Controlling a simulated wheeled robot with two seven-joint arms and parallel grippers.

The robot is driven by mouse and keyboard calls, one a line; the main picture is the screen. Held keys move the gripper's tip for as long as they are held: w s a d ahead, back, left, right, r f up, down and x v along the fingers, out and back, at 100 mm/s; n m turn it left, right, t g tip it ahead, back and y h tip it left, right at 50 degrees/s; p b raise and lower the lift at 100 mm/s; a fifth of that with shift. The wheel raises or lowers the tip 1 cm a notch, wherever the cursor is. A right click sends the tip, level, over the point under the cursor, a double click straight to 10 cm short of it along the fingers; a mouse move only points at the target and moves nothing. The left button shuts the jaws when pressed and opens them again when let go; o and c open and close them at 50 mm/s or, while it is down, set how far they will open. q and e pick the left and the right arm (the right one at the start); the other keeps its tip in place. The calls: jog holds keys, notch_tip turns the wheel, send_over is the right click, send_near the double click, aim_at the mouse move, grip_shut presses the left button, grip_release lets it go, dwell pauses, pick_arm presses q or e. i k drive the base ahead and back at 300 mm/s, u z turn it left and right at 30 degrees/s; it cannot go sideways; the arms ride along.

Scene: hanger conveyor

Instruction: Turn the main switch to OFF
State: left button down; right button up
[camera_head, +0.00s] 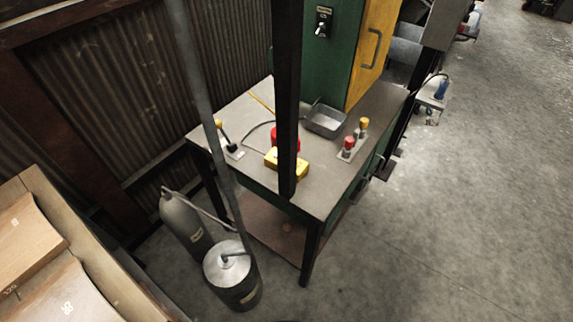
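A small black switch plate with a light metal lever or knob, which looks like the main switch (322,24), is fixed on the green side of a cabinet (335,68) at the top middle of the head view. It is too small to read its labels or tell its position. A yellow box with a red button (288,161) sits on the table below, partly hidden behind a black post. Neither of my grippers shows in this view.
The grey table (325,200) also holds a metal tray (325,120), a lever with a yellow knob (228,140) and red and yellow buttons (348,147). A black post (287,90) crosses in front. Metal canisters (232,275) stand left. Open floor (470,210) lies right.

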aim_at(461, 30)
jog(key=k, duration=0.5)
jog(key=z, duration=2.7)
jog(key=i, duration=3.45)
jog(key=u, duration=2.95)
